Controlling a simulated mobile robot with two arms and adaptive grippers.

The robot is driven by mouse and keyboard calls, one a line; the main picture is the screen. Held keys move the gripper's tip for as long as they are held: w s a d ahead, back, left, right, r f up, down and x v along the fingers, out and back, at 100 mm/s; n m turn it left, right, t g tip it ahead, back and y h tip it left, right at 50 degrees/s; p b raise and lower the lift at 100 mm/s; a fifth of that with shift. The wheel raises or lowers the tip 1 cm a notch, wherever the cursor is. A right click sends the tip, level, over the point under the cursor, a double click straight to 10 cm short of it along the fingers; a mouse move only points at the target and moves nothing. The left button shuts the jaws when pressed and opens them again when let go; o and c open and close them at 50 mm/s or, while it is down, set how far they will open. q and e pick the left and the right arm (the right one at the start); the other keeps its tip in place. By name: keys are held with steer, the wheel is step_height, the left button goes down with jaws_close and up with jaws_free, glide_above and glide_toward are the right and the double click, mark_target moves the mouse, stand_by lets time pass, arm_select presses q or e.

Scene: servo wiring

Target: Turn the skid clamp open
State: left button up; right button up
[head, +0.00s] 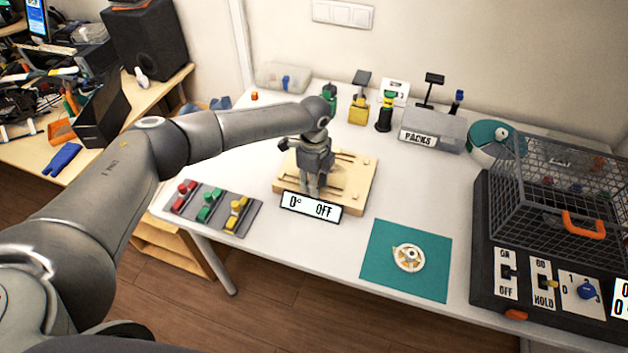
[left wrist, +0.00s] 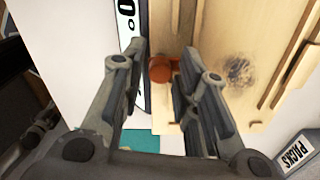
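The wooden skid (head: 355,185) lies on the white table, with a sign (head: 311,204) reading "0° OFF" at its front edge. My left gripper (head: 312,188) points down over the skid and hides part of it. In the left wrist view, an orange-red knob (left wrist: 161,69), which looks like the clamp, sits on the board (left wrist: 215,25). My left gripper (left wrist: 162,55) is open, with its fingertips on either side of the knob. I cannot tell whether a finger touches it. In the head view the knob is hidden behind the gripper. My right gripper is not in view.
A panel of red, green and yellow switches (head: 210,207) lies left of the skid. A teal mat (head: 385,267) with a cream wheel (head: 408,257) lies to the front right. A wire cage (head: 560,200) stands at right. A grey "PACKS" box (head: 432,128) stands behind.

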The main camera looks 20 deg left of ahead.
arm_select(q)
jaws_close()
steer(key=n+p, duration=0.2)
steer(key=n, duration=0.1)
steer(key=shift+r+p, duration=0.2)
steer(key=shift+p, duration=0.1)
steer(key=n+p, duration=0.2)
steer(key=n, duration=0.2)
steer(key=shift+n+p, duration=0.4)
steer(key=n+p, duration=0.3)
steer(key=n, duration=0.2)
steer(key=shift+w+f+n+p, duration=0.1)
steer(key=shift+n+p, duration=0.85)
steer(key=shift+n, duration=1.55)
